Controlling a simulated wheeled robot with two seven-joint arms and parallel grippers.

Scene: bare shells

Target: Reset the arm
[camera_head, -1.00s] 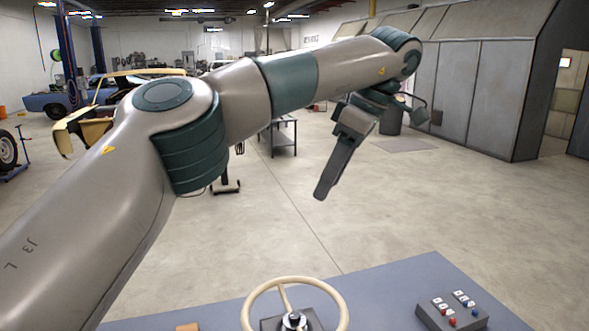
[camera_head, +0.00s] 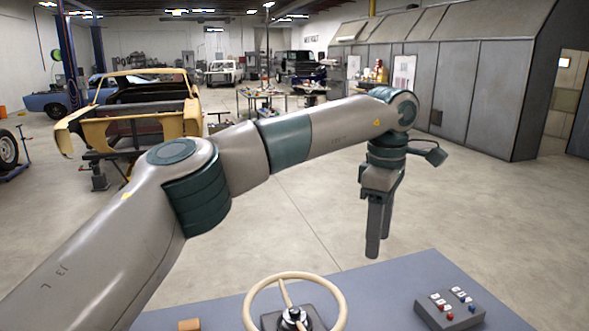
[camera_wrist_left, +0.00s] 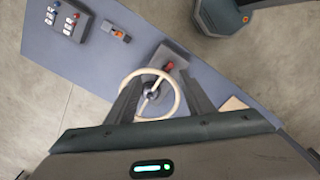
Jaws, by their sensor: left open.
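My left arm reaches in from the left in the head view. My left gripper (camera_head: 379,232) hangs pointing down above the far side of the blue-grey table (camera_head: 400,277), empty and apart from everything. In the left wrist view its two fingers (camera_wrist_left: 160,98) are spread, with the cream steering wheel (camera_wrist_left: 149,94) seen below and between them. My right gripper is not in view.
The steering wheel (camera_head: 295,279) stands at the table's near middle. A grey button box (camera_head: 449,310) is at the right, and a small wooden block (camera_head: 189,325) at the left. A yellow car shell (camera_head: 130,115) stands far behind, with open floor between.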

